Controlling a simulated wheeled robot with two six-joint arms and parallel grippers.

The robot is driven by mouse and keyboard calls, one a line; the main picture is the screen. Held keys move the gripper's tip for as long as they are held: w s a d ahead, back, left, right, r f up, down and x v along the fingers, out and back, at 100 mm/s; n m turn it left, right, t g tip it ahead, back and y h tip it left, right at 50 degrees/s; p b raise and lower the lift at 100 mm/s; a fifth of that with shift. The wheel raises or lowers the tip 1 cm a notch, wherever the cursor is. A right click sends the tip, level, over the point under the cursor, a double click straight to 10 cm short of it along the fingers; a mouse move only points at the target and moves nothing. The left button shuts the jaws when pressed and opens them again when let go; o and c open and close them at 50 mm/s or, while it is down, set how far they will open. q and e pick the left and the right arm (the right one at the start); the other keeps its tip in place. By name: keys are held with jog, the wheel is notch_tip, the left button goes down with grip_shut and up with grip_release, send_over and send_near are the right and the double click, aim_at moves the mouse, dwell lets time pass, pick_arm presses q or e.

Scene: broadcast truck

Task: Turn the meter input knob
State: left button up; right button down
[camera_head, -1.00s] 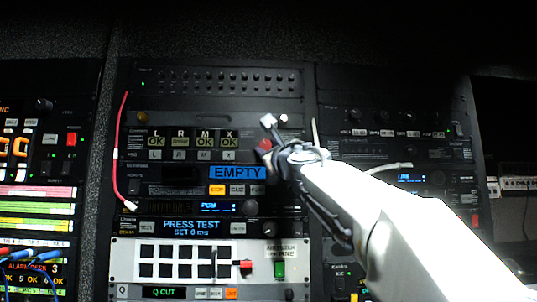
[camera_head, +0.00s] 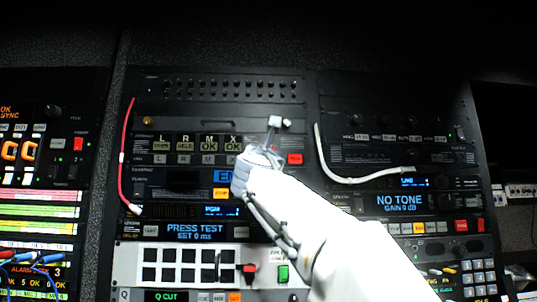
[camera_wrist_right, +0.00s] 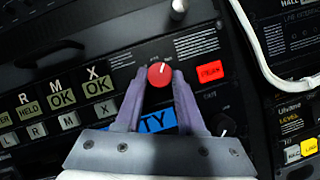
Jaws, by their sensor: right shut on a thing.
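The red round knob (camera_wrist_right: 160,74) is on a black panel, right of the lettered OK buttons, with a pale pointer mark on its face. My right gripper (camera_wrist_right: 158,80) has its two fingers on either side of the knob and is shut on it. In the head view my right gripper (camera_head: 255,158) is against the rack panel and hides the knob. The knob's small label is too small to read. My left gripper is not in view.
A red lit button (camera_wrist_right: 210,72) is just right of the knob, and a dark knob (camera_wrist_right: 223,125) is below right. A white cable (camera_head: 350,178) hangs on the right rack.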

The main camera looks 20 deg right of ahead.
jog(key=shift+w+a+m+g+h, duration=0.15)
jog(key=shift+m+g+h, duration=0.4)
jog(key=shift+m, duration=1.05)
jog(key=c, duration=0.5)
grip_release()
jog(key=b+v, duration=0.6)
jog(key=v, duration=0.4)
jog(key=shift+s+a+f, duration=0.1)
jog(key=shift+s, duration=0.15)
